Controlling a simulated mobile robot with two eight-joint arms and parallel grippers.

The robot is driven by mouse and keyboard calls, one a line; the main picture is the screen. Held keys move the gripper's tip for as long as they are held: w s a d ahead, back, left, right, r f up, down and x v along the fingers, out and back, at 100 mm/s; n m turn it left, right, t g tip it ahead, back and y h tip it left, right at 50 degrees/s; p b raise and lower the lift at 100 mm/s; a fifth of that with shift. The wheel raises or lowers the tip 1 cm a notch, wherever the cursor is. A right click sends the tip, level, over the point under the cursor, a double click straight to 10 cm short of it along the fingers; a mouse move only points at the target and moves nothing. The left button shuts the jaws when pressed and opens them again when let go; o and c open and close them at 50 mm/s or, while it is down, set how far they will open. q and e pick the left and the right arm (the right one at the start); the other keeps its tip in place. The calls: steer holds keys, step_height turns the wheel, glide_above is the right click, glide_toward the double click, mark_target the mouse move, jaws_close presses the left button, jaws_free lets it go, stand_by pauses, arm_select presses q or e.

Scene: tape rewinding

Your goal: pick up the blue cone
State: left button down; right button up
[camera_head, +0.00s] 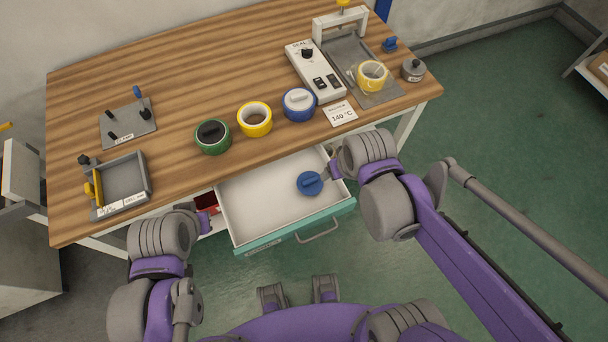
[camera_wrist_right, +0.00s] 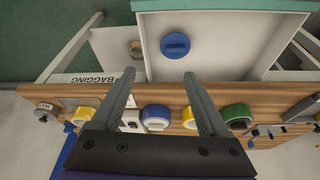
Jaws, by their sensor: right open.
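A round blue piece with a raised bar across its top (camera_head: 309,183) lies in the open white drawer; the right wrist view shows it from above (camera_wrist_right: 175,45). Whether it tapers like a cone cannot be told. A small blue knob-like piece (camera_head: 390,45) sits at the table's back right. My right gripper (camera_wrist_right: 160,80) is open and empty, its fingers spread, with the drawer piece beyond the fingertips in its view. In the head view the right gripper (camera_head: 332,170) is at the drawer's right edge, partly hidden by its wrist. My left gripper (camera_head: 206,221) is left of the drawer, its fingers unclear.
The drawer (camera_head: 262,225) is otherwise empty. Green (camera_head: 212,137), yellow (camera_head: 254,119) and blue (camera_head: 298,104) tape rolls stand on the wooden table above it. A grey tray (camera_head: 121,181) and peg plate (camera_head: 127,122) are left; a white control box (camera_head: 315,71) is right.

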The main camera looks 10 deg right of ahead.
steer(key=shift+o, duration=1.4)
steer(key=w+a+f+n+g+b, duration=0.1)
steer(key=w+a+f+g+b, duration=0.1)
steer(key=w+a+f, duration=0.3)
step_height(320, 180, down, 2)
steer(key=shift+w+a+f+n, duration=0.15)
steer(key=shift+f+n, duration=0.05)
steer(key=shift+n, duration=0.1)
glide_above(310, 180)
steer(key=s, duration=0.2)
step_height(310, 180, down, 5)
steer(key=shift+a+r+b, duration=0.15)
steer(key=shift+r+b, duration=0.05)
steer(key=shift+b, duration=0.1)
steer(key=f, duration=0.1)
steer(key=w+f, duration=0.1)
steer(key=f, duration=0.3)
steer(key=shift+w+d+b, duration=0.2)
steer(key=shift+w+b, duration=0.1)
steer(key=shift+w, duration=0.05)
arm_select(q)
steer(key=shift+s+f, duration=0.2)
steer(key=shift+f, duration=0.55)
steer(key=shift+s+f, duration=0.15)
steer(key=shift+f, duration=0.55)
steer(key=shift+s+f, duration=0.2)
steer(key=shift+f, duration=0.55)
arm_select(e)
steer(key=shift+f, duration=0.55)
